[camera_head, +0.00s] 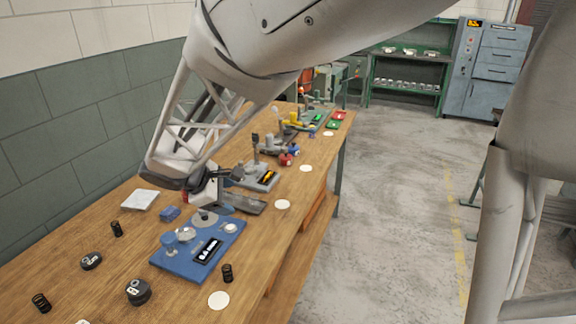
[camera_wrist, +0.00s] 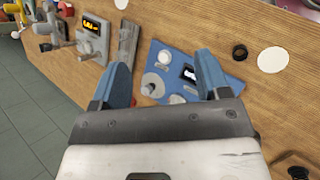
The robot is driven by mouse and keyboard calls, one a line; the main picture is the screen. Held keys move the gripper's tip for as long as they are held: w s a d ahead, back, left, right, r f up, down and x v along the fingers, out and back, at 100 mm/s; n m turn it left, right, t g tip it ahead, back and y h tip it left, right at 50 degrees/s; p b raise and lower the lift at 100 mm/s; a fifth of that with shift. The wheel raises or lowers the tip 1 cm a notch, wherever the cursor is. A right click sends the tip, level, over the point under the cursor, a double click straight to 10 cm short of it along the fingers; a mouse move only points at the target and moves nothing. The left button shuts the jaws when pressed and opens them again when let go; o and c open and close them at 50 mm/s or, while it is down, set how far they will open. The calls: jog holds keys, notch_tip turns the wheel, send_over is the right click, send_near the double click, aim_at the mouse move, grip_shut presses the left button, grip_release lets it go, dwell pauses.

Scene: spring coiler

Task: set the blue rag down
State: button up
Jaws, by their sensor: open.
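My gripper (camera_wrist: 163,62) is open in the wrist view, its two blue fingers wide apart with nothing held between them. Beyond and below the fingers lies a blue plate (camera_wrist: 160,59) with round metal parts and a small display. In the head view my gripper (camera_head: 206,195) hangs over the bench on the wall side of this blue plate (camera_head: 180,263). A small blue piece (camera_head: 170,213) lies on the wood left of the gripper; it may be the blue rag, but it is too small to be sure. It does not show in the wrist view.
A pale square sheet (camera_head: 139,199) lies near the wall. A grey metal tray (camera_head: 246,204) is right of the gripper. Dark springs (camera_head: 227,273) and dark round weights (camera_head: 138,291) stand nearby. White discs (camera_head: 218,300) line the front edge. Bare wood (camera_head: 75,285) shows at lower left.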

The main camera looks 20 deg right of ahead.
jog(key=s+d+r+m+y, duration=0.2)
jog(key=s+m, duration=0.4)
jog(key=s, duration=0.7)
jog(key=s+d+r+m+y, duration=0.2)
jog(key=s+d+m+y, duration=0.3)
jog(key=s, duration=0.8)
jog(key=m, duration=0.2)
jog(key=shift+s+d+r+m, duration=0.2)
jog(key=shift+s+m, duration=0.1)
jog(key=shift+s, duration=0.1)
